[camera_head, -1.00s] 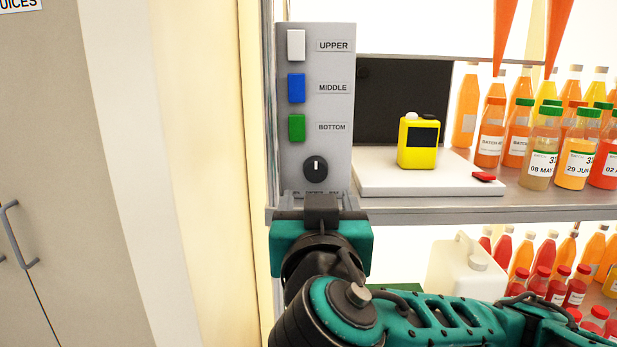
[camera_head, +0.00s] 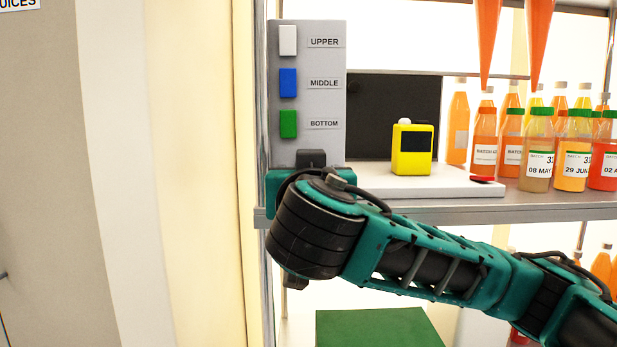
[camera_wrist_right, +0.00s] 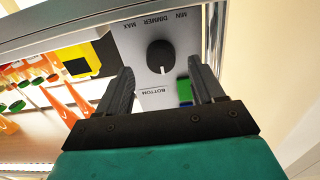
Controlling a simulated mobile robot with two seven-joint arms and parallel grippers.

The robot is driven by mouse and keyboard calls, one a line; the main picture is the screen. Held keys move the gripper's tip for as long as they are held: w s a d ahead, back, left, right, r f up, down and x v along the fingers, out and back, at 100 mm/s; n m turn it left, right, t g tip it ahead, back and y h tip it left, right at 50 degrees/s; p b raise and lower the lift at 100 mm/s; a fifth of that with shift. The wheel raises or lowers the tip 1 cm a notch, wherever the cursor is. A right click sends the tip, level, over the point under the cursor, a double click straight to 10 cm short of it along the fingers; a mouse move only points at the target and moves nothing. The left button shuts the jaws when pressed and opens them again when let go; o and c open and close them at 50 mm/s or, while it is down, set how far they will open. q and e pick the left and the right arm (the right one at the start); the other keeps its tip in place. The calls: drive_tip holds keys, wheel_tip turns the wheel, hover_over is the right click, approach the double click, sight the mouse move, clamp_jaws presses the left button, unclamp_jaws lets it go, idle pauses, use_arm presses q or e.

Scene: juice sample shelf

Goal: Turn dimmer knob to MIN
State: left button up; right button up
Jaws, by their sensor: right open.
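The dark round dimmer knob (camera_wrist_right: 160,56) is on the grey switch panel (camera_head: 328,60), seen upside down in the right wrist view. Its white pointer mark faces the BOTTOM label, away from the DIMMER lettering. The MIN label (camera_wrist_right: 181,17) is at the picture's right of the knob and MAX (camera_wrist_right: 136,27) at its left. My right gripper (camera_wrist_right: 161,67) is open, with one finger on each side of the knob and visible gaps to it. In the head view my right arm hides the knob. My left gripper is not in view.
White, blue (camera_head: 288,83) and green (camera_head: 288,124) switches sit above the knob. A yellow device (camera_head: 412,149) stands on a white board (camera_head: 455,184) to the right, with juice bottles (camera_head: 538,150) beyond. The shelf edge (camera_head: 480,212) runs below the panel.

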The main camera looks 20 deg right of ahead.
drive_tip(key=shift+p+x, duration=0.3)
drive_tip(key=shift+x, duration=1.45)
drive_tip(key=c, duration=1)
